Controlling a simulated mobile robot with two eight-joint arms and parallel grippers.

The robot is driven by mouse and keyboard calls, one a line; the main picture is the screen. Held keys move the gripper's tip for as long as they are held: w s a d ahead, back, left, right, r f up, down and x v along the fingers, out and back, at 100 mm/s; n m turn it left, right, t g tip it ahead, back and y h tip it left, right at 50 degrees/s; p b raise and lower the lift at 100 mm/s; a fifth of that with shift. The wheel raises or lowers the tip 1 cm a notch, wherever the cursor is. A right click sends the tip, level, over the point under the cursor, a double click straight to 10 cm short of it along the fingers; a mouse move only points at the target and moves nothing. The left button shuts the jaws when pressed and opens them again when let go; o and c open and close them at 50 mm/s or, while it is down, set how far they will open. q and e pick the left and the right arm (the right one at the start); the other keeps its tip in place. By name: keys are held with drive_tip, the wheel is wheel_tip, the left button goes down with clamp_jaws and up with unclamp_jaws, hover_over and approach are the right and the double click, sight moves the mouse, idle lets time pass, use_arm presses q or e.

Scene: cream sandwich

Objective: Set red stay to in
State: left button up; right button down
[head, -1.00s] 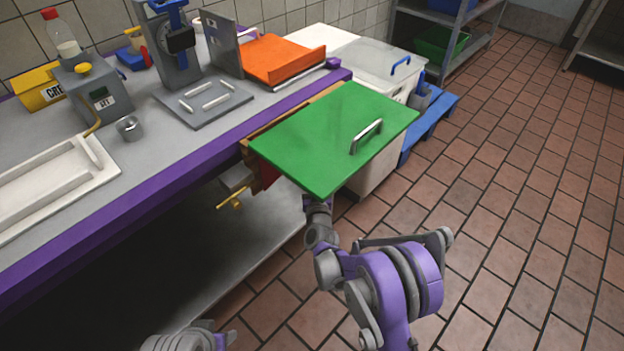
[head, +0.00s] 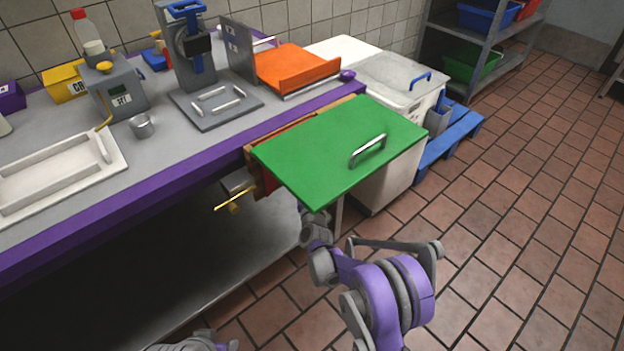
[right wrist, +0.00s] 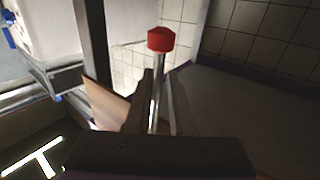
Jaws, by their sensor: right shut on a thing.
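The red stay shows in the right wrist view as a thin metal rod with a red cap (right wrist: 161,39). My right gripper (right wrist: 160,105) is shut on the rod, with its two fingers on either side below the cap. In the head view a green lid (head: 335,150) with a metal handle covers the top of a box at the counter's end. My right arm reaches under its near corner, so the lid hides my right gripper and the stay there. Only a bit of my left arm shows at the bottom edge; its gripper is out of view.
A yellow lever (head: 232,207) sticks out from the box's left side. A white bin (head: 395,80) and a blue pallet (head: 450,140) stand behind the lid. The purple-edged counter (head: 150,195) runs along the left. The tiled floor (head: 520,230) at right is clear.

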drive_tip(key=shift+a+r, duration=0.1)
drive_tip(key=shift+a, duration=0.95)
drive_tip(key=c, duration=1.2)
unclamp_jaws()
drive_tip(key=shift+o, duration=1.3)
drive_tip(key=shift+w+a+y, duration=0.1)
drive_tip(key=shift+a+y, duration=0.1)
drive_tip(key=shift+y, duration=0.1)
drive_tip(key=shift+a, duration=0.1)
